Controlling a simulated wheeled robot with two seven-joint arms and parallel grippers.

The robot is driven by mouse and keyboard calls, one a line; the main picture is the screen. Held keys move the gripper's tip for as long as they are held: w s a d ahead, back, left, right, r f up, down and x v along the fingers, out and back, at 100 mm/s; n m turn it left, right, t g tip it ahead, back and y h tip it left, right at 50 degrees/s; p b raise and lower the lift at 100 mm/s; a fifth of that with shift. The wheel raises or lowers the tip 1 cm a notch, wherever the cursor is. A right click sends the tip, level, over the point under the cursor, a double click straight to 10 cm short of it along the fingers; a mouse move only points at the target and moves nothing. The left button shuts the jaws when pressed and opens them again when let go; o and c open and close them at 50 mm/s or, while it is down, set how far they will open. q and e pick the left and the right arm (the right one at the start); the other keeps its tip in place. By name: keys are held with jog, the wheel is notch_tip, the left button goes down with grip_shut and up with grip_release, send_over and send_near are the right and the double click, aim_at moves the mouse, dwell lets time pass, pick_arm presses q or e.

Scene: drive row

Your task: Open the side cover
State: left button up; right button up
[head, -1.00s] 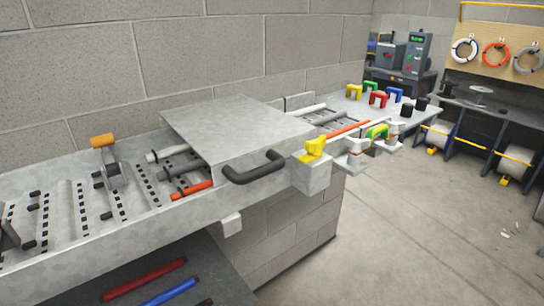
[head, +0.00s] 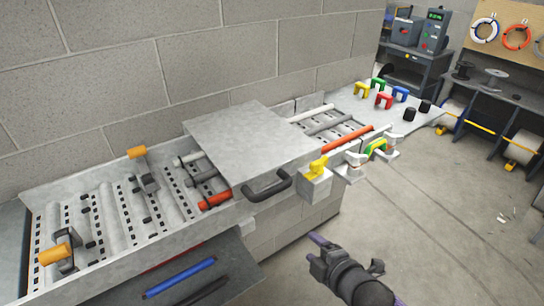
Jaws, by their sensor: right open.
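A flat grey metal cover (head: 250,140) sits over the middle of the conveyor bench, its lid lying level. A black bar handle (head: 267,188) is fixed on its front side, and the cover is shut down over the rollers and cables. I cannot tell from here which panel counts as the side cover. My right gripper (head: 316,252) is open and empty, in front of the bench, to the lower right of the handle and apart from it. My left gripper is not in view.
A yellow toggle (head: 317,166) on a grey block stands just right of the handle. Orange-handled levers (head: 137,153) stand on the left of the bench. A lower shelf (head: 190,280) holds a blue rod.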

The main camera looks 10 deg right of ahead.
aim_at(273, 194)
jog(key=a+r+n+t+y+p, duration=0.2)
jog(key=a+r+n+y, duration=0.15)
jog(key=r, duration=0.85)
jog(key=shift+n+h, duration=0.45)
jog(key=x, duration=0.5)
jog(key=b+x, duration=0.1)
jog(key=x, duration=0.4)
jog(key=shift+a+f, duration=0.1)
jog(key=shift+a, duration=0.15)
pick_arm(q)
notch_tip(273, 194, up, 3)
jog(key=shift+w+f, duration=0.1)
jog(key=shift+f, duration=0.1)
pick_arm(e)
jog(key=shift+s, duration=0.1)
grip_shut()
